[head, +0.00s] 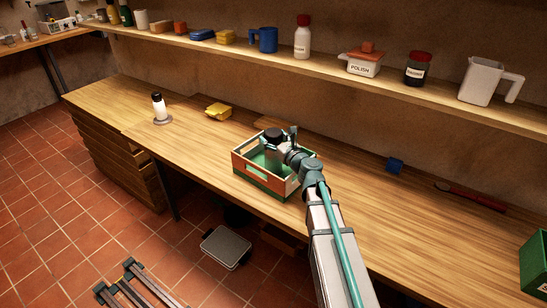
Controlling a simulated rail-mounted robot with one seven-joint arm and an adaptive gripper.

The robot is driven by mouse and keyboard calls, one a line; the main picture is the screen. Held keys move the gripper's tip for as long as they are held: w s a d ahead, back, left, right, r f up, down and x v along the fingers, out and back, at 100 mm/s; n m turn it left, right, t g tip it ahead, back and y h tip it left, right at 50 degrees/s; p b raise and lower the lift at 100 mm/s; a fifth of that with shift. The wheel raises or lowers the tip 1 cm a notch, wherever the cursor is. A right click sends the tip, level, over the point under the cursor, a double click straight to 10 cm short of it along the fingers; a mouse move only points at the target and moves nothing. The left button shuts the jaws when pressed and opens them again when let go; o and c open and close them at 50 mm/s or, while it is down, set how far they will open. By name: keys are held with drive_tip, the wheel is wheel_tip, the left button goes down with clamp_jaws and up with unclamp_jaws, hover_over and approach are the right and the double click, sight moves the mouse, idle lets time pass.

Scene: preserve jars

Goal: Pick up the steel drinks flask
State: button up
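A pale, shiny upright cylinder with a dark top (159,106) stands on a round grey base on the left part of the bench. It looks like the steel drinks flask, but it is small here and I cannot be sure. My gripper (275,147) is far to its right, over the orange, white and green crate (269,187). The wrist and the crate's walls hide the fingers. I cannot tell whether they are open or shut, or whether anything is between them.
A yellow block-like thing (218,111) lies between the pale cylinder and the crate. A blue block (395,165), a red-handled tool (457,190) and a green box (534,264) are to the right. A shelf (390,90) of jars and mugs overhangs the back.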

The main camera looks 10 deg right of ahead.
clamp_jaws()
drive_tip(key=shift+r, duration=0.15)
drive_tip(key=shift+r, duration=1.1)
drive_tip(key=s+r+b, duration=0.1)
drive_tip(key=s+r, duration=0.8)
drive_tip(key=s, duration=0.3)
drive_tip(key=shift+d+r, duration=0.2)
drive_tip(key=shift+d, duration=0.1)
